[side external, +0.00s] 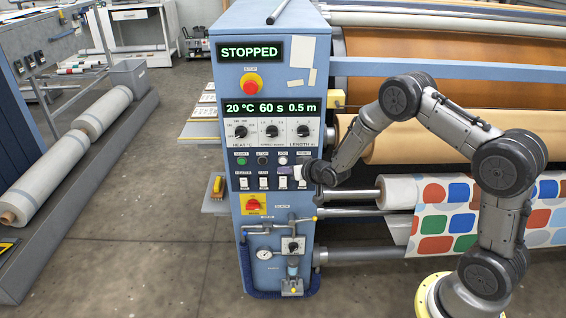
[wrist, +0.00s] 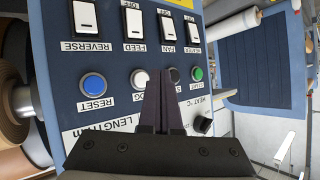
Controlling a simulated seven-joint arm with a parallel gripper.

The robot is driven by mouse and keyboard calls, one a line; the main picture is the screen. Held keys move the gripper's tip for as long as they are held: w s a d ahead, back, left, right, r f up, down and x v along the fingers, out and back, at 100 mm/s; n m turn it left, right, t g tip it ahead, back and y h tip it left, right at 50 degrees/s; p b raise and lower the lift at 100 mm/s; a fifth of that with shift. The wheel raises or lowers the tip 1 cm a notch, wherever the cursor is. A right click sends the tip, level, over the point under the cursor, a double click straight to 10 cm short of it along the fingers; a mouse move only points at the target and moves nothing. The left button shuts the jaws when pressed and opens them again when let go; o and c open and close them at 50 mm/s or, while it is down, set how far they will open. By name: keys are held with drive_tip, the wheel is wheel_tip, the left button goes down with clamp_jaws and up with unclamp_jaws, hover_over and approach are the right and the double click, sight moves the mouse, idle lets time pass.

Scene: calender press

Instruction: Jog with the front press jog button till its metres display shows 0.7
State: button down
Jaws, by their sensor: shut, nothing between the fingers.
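The blue press panel (side external: 228,215) faces the side camera. Its display (side external: 272,108) reads 20 °C, 60 s and 0.5 m, and the status screen (side external: 252,52) above reads STOPPED. The white jog button (side external: 283,160) is in the button row; in the wrist view it (wrist: 141,77) sits just left of my fingertips, partly hidden by them. My gripper (side external: 299,172) is shut and empty, close to the panel at the row's right end; in the wrist view its fingertips (wrist: 161,72) are between the jog button and the dark stop button. I cannot tell whether they touch anything.
The blue reset button (wrist: 93,85) and green start button (wrist: 197,73) flank the jog and stop buttons. White rocker switches (wrist: 133,24) lie close by. A red stop knob (side external: 251,85) is higher up. Patterned fabric (side external: 446,215) and rollers are to the panel's right.

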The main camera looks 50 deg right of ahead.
drive_tip(key=shift+w+d, duration=0.5)
drive_tip(key=shift+d, duration=0.1)
idle(1.7)
drive_tip(key=shift+w+d, duration=0.2)
drive_tip(key=shift+w, duration=0.1)
drive_tip(key=shift+w+d, duration=0.25)
drive_tip(key=shift+d, duration=0.05)
idle(1.7)
idle(1.1)
drive_tip(key=shift+s+a, duration=0.6)
drive_tip(key=shift+s+a, duration=1.75)
